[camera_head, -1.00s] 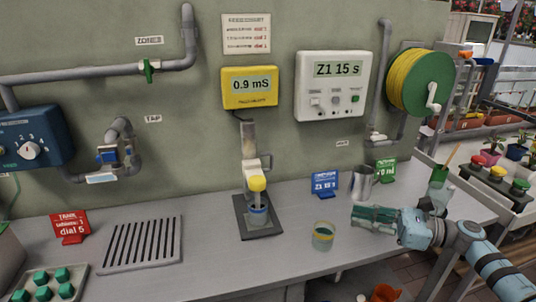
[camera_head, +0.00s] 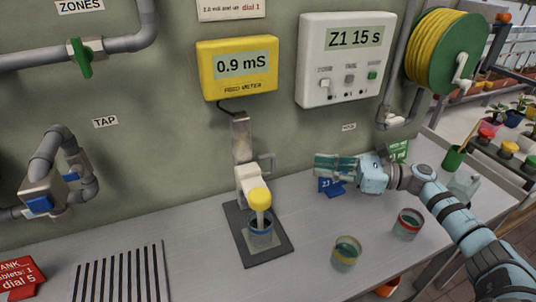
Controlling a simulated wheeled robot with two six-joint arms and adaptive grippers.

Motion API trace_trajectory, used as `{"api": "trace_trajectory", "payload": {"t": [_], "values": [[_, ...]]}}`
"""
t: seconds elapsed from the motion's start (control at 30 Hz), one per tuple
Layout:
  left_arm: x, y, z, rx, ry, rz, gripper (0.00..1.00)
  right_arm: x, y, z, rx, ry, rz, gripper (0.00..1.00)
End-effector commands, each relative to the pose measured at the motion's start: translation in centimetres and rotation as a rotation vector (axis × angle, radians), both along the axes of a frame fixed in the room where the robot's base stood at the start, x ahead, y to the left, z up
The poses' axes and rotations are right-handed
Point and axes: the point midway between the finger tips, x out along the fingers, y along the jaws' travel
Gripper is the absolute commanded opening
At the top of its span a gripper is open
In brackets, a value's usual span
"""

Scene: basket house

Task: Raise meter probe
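The meter probe has a yellow cap (camera_head: 259,198) and is lowered on its grey stand (camera_head: 242,145). Its lower end is in a grey cup (camera_head: 262,236) on the dark stand base (camera_head: 235,225). My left gripper is out of view.
A yellow-rimmed cup (camera_head: 346,253) and a red-rimmed cup (camera_head: 408,224) stand on the bench at right. A slotted drain (camera_head: 120,274) and a red sign (camera_head: 20,280) are at left. A white controller (camera_head: 345,58) reads Z1 15 s. The bench between stand and gripper is clear.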

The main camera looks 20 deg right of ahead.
Motion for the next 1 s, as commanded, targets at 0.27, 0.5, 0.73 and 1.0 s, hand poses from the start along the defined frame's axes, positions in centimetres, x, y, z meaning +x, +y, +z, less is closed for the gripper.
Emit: {"api": "trace_trajectory", "payload": {"t": [0.27,0.5,0.73,1.0], "values": [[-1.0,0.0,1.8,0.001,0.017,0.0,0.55,4.5,6.1,0.6,0.007,-0.006,0.003,0.2],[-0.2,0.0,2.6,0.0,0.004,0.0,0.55,7.2,9.5,0.3,0.003,-0.003,0.002,0.2],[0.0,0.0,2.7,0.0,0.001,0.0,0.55,7.8,10.4,0.1,0.0,-0.001,0.002,0.2],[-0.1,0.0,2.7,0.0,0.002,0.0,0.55,7.8,10.3,0.1,0.0,-0.001,0.002,0.04]]}}
